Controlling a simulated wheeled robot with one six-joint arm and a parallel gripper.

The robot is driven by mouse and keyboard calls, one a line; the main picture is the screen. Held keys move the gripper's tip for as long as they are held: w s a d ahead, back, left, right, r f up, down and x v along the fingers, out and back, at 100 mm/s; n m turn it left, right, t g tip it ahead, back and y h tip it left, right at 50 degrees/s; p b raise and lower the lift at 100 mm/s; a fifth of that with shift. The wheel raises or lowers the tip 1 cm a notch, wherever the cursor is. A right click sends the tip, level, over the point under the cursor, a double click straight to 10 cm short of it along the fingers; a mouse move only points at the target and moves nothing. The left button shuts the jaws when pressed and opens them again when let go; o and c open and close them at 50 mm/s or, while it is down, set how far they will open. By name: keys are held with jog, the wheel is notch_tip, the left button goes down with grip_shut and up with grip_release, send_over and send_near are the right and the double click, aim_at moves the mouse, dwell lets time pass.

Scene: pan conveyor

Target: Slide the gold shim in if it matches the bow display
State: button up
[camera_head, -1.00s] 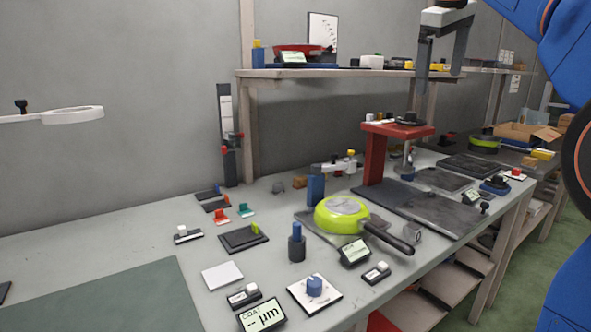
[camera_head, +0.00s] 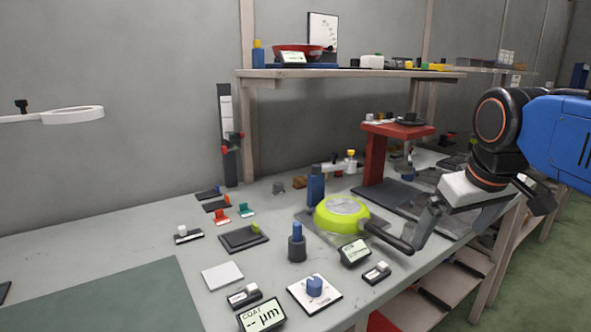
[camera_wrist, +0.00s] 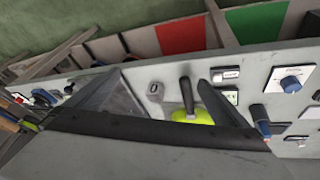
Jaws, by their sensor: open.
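A lime-green pan (camera_head: 342,209) lies upside down on a dark plate, its black handle (camera_head: 390,236) pointing to the front right. In the wrist view the handle (camera_wrist: 187,95) shows between my fingers, nearer the right one. My gripper (camera_wrist: 160,80) is open and empty above the bench's front edge, by the handle's end; I cannot tell if it touches. A small display (camera_head: 355,251) stands in front of the pan, its text too small to read; I cannot confirm it is the bow display. I cannot surely identify a gold shim; a small yellow-green piece (camera_head: 256,228) sits on a dark block.
A blue knob (camera_head: 314,286) on a white plate and a coating display (camera_head: 262,315) stand at the front. A red press-like stand (camera_head: 374,160) rises behind my gripper. A shelf (camera_head: 350,74) crosses above. The bench's left side is mostly clear.

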jog(key=s+f+m, duration=0.1)
jog(key=s+f, duration=0.4)
jog(key=f, duration=0.3)
jog(key=s+a+f+m, duration=0.1)
jog(key=s+f, duration=0.4)
jog(key=f, duration=0.4)
jog(key=shift+s+f, duration=0.3)
jog(key=shift+s, duration=0.1)
jog(key=shift+a, duration=0.1)
jog(key=shift+c, duration=0.6)
dwell(0.8)
